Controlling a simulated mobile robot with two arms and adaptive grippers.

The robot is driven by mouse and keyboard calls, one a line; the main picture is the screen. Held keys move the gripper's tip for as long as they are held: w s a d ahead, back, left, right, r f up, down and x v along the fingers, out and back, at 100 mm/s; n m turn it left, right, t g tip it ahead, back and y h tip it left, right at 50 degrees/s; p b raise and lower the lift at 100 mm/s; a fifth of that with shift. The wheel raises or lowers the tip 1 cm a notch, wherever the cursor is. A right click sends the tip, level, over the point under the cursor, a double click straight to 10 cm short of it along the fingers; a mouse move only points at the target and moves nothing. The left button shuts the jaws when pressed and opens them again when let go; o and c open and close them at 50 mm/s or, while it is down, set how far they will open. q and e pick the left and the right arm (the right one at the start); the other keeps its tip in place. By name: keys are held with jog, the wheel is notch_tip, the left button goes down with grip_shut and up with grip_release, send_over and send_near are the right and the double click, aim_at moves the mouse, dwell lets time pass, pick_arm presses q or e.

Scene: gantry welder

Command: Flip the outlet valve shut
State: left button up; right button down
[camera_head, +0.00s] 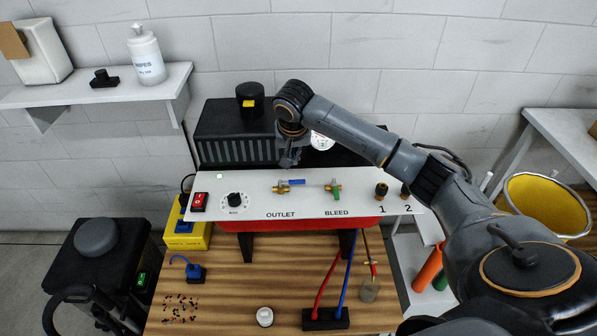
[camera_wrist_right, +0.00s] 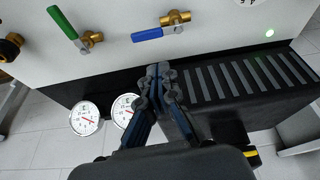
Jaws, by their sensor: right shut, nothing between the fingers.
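The outlet valve (camera_head: 281,188) is a brass body with a blue lever (camera_head: 294,182), above the OUTLET label on the white panel. The lever lies sideways, pointing right in the head view. In the wrist view, the blue lever (camera_wrist_right: 147,34) points left from the brass body (camera_wrist_right: 176,17). My right gripper (camera_head: 289,158) is just behind the panel's back edge in the head view, close to the lever. In the wrist view, the right gripper (camera_wrist_right: 160,70) is shut and empty, its tips apart from the lever. My left gripper is out of view.
The bleed valve (camera_head: 333,188) with a green lever sits right of the outlet valve. The panel also carries a red switch (camera_head: 199,202), a black knob (camera_head: 235,200) and fittings (camera_head: 381,190). Two gauges (camera_wrist_right: 85,118) and a black slotted housing (camera_wrist_right: 235,80) lie beside my gripper.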

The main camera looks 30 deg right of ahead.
aim_at(292, 182)
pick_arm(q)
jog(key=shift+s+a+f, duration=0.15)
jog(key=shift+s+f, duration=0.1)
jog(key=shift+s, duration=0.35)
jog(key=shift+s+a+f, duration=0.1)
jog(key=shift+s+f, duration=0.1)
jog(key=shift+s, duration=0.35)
pick_arm(e)
jog(key=d+r, duration=0.1)
jog(key=w+d+r+m, duration=0.1)
jog(key=shift+d+r, duration=0.25)
jog(key=shift+d, duration=0.05)
jog(key=p+x, duration=0.2)
jog(key=x, duration=0.8)
jog(key=shift+s+d, duration=0.1)
jog(key=s, duration=0.1)
jog(key=s+a+p, duration=0.1)
jog(key=shift+s+a+r, duration=0.1)
jog(key=shift+s+a, duration=0.15)
jog(key=shift+s+a+p, duration=0.3)
jog(key=shift+s+p, duration=0.1)
jog(key=shift+s, duration=0.05)
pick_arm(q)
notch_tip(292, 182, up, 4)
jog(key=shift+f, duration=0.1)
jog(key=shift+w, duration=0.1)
